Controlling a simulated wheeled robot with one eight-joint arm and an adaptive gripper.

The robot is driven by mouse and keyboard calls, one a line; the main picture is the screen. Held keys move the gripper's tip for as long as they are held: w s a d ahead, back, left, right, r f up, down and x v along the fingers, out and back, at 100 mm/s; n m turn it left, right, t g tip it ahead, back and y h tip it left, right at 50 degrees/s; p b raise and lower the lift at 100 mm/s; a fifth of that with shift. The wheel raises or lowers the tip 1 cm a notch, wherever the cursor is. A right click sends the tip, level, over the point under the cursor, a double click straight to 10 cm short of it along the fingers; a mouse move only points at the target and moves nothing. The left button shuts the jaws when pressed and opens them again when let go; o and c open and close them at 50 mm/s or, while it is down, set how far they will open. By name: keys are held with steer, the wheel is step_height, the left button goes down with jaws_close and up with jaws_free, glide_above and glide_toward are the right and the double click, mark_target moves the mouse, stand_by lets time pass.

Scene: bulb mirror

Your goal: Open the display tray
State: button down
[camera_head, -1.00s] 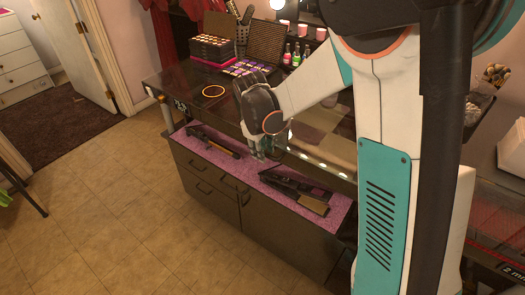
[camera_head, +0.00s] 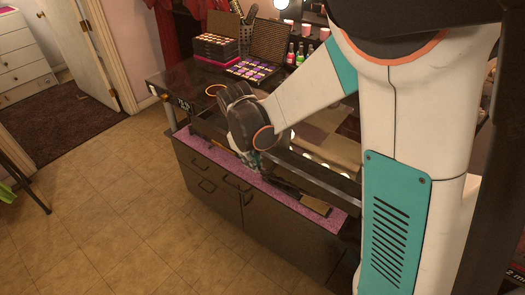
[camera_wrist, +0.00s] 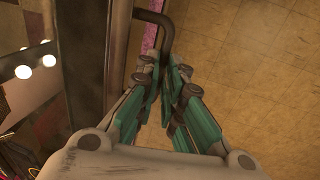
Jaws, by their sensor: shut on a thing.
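The display tray (camera_head: 318,180) is the dark, glass-topped upper part of the vanity, and its front edge stands out over the pink shelf. My gripper (camera_head: 252,160) is low at that front edge, and its fingertips are hard to make out there. In the wrist view, my gripper (camera_wrist: 166,68) has its teal fingers closed around the end of a dark bent bar handle (camera_wrist: 164,22). The handle joins the brownish front panel (camera_wrist: 88,70) on the left of that view. The tray's inside is largely hidden by my arm.
The pink shelf (camera_head: 200,147) below holds a dark styling iron (camera_head: 312,204). Palettes (camera_head: 252,69) and bottles (camera_head: 300,54) stand at the back of the top. The tiled floor (camera_head: 110,200) in front is clear.

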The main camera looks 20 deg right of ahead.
steer(key=s+a, duration=0.7)
steer(key=a, duration=0.3)
steer(key=shift+s+a, duration=0.25)
steer(key=shift+s, duration=0.05)
steer(key=c, duration=1.7)
jaws_free()
steer(key=shift+w+d, duration=0.1)
